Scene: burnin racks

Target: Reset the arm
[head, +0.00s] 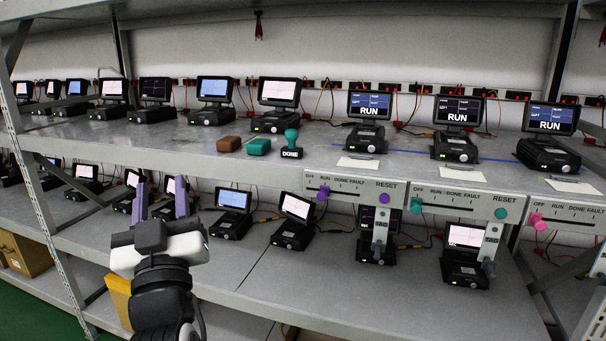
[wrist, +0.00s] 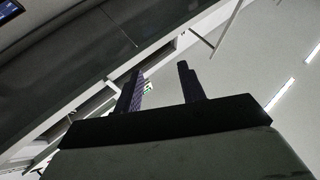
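My gripper (head: 161,197) is at the lower left of the head view, raised in front of the rack's lower shelf and pointing up. Its two dark purple fingers stand apart with nothing between them. In the wrist view my gripper (wrist: 161,88) shows the same two fingers spread and empty, against the pale ceiling and a dark shelf edge. It touches nothing that I can see.
The upper shelf (head: 190,160) holds several monitors, a brown block (head: 229,144), a green block (head: 259,147) and a teal-handled DONE stamp (head: 291,145). Switch panels with a purple knob (head: 323,192), a teal knob (head: 416,206) and a pink knob (head: 537,219) line the right front edge.

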